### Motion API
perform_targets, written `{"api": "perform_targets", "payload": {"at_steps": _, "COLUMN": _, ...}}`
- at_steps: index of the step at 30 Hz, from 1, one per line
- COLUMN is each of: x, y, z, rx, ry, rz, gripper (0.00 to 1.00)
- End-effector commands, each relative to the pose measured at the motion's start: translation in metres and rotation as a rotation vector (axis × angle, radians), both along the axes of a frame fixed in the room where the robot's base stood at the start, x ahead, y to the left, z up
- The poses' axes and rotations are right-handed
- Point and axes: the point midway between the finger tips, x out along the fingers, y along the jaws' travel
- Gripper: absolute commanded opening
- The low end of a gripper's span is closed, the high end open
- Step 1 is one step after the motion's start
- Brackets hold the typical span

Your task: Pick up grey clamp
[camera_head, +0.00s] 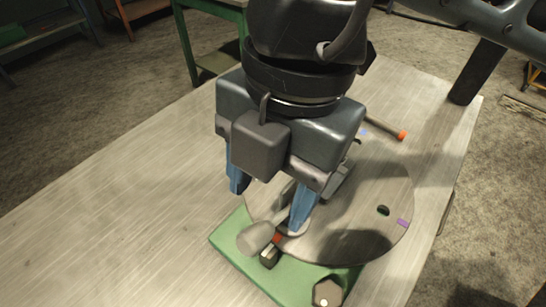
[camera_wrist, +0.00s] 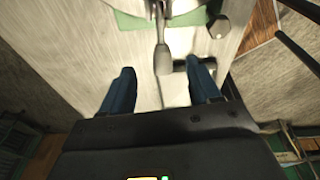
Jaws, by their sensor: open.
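A grey piece with a rounded handle, which looks like the grey clamp (camera_head: 255,237), lies at the near edge of the round grey disc, over the green plate. In the wrist view its handle (camera_wrist: 163,60) points toward me, between the lines of my two blue fingers. My gripper (camera_head: 268,205) is open and points down over the near left part of the disc. In the wrist view the fingers (camera_wrist: 162,76) are apart with nothing held between them. Much of the clamp's body is hidden behind my right finger in the head view, so I cannot tell if anything touches.
The round disc (camera_head: 345,238) rests by a green plate (camera_head: 232,238) on a pale table (camera_head: 120,205). A small black block (camera_head: 269,258) and a dark hexagonal piece (camera_head: 327,291) are close by. An orange-tipped rod (camera_head: 385,128) lies behind. The table's left is clear.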

Motion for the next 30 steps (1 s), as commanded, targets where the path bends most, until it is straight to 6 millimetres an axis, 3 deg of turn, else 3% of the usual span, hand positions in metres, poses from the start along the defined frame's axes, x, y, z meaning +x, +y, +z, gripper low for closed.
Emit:
{"api": "perform_targets", "payload": {"at_steps": 3, "x": 0.021, "y": -0.022, "z": 0.001, "rx": -0.101, "ry": -0.079, "rz": -0.073, "gripper": 0.62}}
{"api": "perform_targets", "payload": {"at_steps": 7, "x": 0.030, "y": -0.032, "z": 0.000, "rx": -0.145, "ry": -0.114, "rz": -0.108, "gripper": 0.62}}
{"api": "perform_targets", "payload": {"at_steps": 17, "x": 0.031, "y": -0.032, "z": -0.029, "rx": -0.147, "ry": -0.115, "rz": -0.112, "gripper": 0.62}}
{"api": "perform_targets", "payload": {"at_steps": 25, "x": 0.034, "y": -0.030, "z": -0.066, "rx": -0.146, "ry": -0.113, "rz": -0.111, "gripper": 0.62}}
{"api": "perform_targets", "payload": {"at_steps": 30, "x": 0.034, "y": -0.030, "z": -0.076, "rx": -0.146, "ry": -0.116, "rz": -0.109, "gripper": 0.62}}
